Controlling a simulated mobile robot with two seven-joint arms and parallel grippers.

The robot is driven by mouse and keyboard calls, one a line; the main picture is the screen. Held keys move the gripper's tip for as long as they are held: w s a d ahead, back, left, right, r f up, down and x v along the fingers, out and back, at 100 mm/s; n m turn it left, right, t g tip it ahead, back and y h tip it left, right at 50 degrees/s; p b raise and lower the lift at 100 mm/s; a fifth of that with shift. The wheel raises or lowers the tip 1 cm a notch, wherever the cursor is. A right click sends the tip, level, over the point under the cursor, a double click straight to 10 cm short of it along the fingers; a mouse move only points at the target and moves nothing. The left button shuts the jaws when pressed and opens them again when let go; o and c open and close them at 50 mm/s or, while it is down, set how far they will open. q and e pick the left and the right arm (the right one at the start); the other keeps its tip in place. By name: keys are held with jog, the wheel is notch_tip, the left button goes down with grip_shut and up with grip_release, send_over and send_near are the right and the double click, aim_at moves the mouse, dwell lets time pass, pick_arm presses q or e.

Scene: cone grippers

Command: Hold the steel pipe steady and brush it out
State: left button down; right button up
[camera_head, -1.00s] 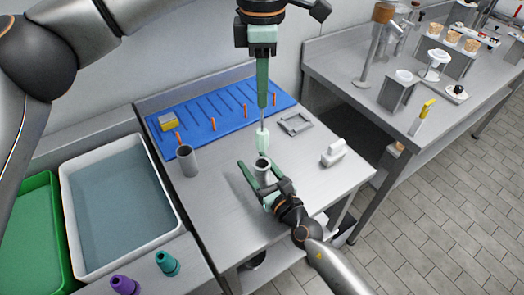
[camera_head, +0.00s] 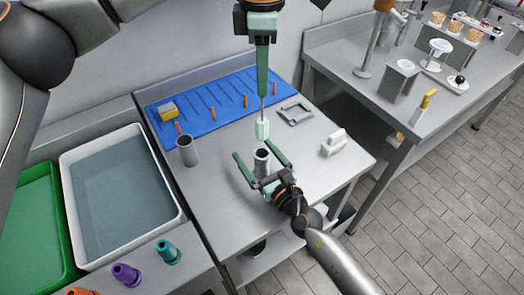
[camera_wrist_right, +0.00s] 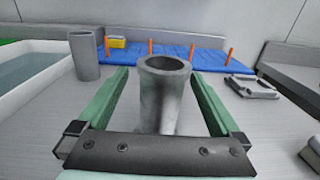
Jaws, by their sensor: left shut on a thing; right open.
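The steel pipe (camera_head: 261,163), a grey open-topped tube, stands upright at the front of the steel table. In the right wrist view the pipe (camera_wrist_right: 162,95) stands between the two green fingers with a gap on each side; its foot is hidden behind the gripper body. My right gripper (camera_head: 253,147) is open around it, not visibly touching. My left gripper (camera_head: 262,82) points down and is shut on the brush (camera_head: 262,129), which has a pale green head on a thin stem. The brush hangs above the pipe, apart from its mouth.
A second grey tube (camera_head: 187,151) stands at the left. A blue mat (camera_head: 215,113) with orange pegs and a yellow sponge (camera_head: 168,109) lies behind. A grey frame (camera_head: 295,113) and white object (camera_head: 334,143) lie right. A water basin (camera_head: 118,190) stands left.

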jog(key=v, duration=1.2)
jog(key=shift+s, duration=0.1)
